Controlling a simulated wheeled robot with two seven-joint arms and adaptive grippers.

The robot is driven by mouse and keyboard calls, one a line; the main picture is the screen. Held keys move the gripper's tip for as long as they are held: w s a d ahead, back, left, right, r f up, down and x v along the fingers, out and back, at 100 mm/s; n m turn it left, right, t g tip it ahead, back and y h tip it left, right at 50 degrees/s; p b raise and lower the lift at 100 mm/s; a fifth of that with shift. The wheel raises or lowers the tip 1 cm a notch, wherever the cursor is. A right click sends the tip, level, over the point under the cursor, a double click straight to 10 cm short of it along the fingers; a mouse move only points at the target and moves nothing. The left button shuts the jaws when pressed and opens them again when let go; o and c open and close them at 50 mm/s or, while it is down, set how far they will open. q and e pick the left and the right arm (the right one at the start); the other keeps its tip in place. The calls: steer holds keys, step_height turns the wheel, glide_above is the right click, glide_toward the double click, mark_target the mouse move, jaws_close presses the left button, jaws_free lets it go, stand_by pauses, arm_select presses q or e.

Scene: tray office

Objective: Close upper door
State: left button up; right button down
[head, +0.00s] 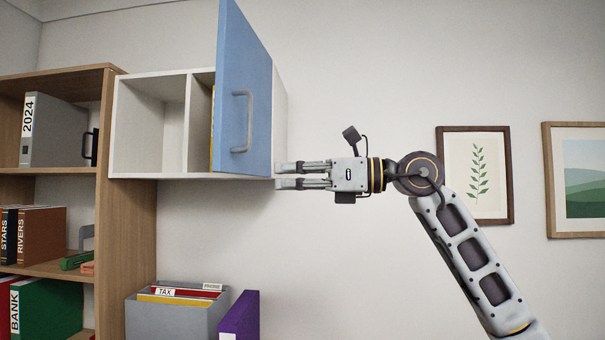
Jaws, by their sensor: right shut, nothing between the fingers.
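The upper door (243,95) is a blue panel with a grey bar handle (242,122). It stands open, swung out from the right side of a white wall cabinet (150,177). The cabinet's left compartment looks empty; the door hides most of the right one, where a thin yellowish edge shows. My right gripper (277,175) points left, with its fingertips at the door's lower right edge. I cannot tell whether they touch it. Its fingers are shut with nothing between them. My left gripper is not in view.
A wooden shelf (128,220) with binders stands at the left, against the cabinet. Below are a grey file box (180,318) and a purple binder (240,318). Two framed pictures (443,175) hang at the right, behind my right arm. The wall space between cabinet and pictures is clear.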

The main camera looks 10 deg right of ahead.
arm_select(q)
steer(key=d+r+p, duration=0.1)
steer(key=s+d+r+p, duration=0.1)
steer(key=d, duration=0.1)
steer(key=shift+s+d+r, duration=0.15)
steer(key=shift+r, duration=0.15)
arm_select(e)
steer(key=x, duration=0.9)
steer(key=shift+a, duration=0.25)
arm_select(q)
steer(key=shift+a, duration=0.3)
arm_select(e)
steer(key=shift+w, duration=0.1)
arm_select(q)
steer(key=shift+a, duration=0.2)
